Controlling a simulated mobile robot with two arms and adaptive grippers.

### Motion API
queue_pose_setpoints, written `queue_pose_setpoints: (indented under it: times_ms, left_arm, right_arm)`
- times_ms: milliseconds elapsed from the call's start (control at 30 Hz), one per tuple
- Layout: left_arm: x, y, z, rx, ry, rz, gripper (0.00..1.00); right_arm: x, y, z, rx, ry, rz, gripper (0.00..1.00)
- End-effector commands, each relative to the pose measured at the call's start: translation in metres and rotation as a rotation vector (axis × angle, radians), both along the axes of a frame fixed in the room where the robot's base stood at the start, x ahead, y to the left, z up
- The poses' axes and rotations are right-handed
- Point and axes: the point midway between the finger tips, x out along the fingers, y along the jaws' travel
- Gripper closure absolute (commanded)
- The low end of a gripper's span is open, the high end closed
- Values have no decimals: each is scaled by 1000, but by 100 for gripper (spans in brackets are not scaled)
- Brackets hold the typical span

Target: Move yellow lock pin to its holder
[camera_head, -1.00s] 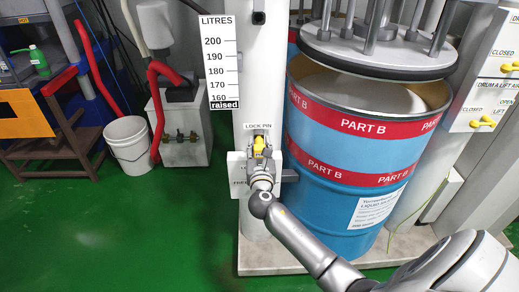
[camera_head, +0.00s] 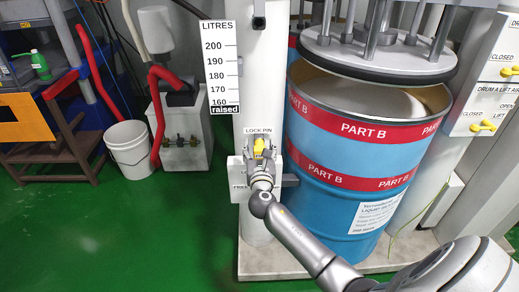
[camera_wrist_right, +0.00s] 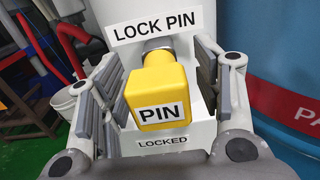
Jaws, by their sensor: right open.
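The yellow lock pin (camera_head: 259,146) sits on the white post, just under the LOCK PIN label. In the right wrist view the pin's block (camera_wrist_right: 158,88), marked PIN, is on a metal collar above a plate reading LOCKED (camera_wrist_right: 163,146). My right gripper (camera_head: 261,158) is open at the pin. In the right wrist view its two fingers (camera_wrist_right: 160,75) stand on either side of the block, with a gap visible on the right. A lower white label plate (camera_head: 238,188) is partly hidden by my right gripper, and I cannot make out a holder. My left gripper is not in view.
A blue PART B drum (camera_head: 345,150) stands close to the right of the post, under a round raised lid plate (camera_head: 380,62). A LITRES scale (camera_head: 221,65) is above left of the pin.

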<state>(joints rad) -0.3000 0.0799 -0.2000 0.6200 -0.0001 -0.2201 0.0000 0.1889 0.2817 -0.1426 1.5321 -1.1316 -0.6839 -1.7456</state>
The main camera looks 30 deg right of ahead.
Motion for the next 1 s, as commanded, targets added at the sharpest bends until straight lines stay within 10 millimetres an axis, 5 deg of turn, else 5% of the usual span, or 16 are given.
queue_pose_setpoints:
  times_ms: [267,700,1000]
  left_arm:
    - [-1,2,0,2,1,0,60]
    - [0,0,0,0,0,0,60]
    - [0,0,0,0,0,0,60]
  right_arm:
    - [-11,7,-2,1,2,1,41]
    - [-81,50,-1,3,2,1,41]
    - [-102,63,-1,1,1,0,41]
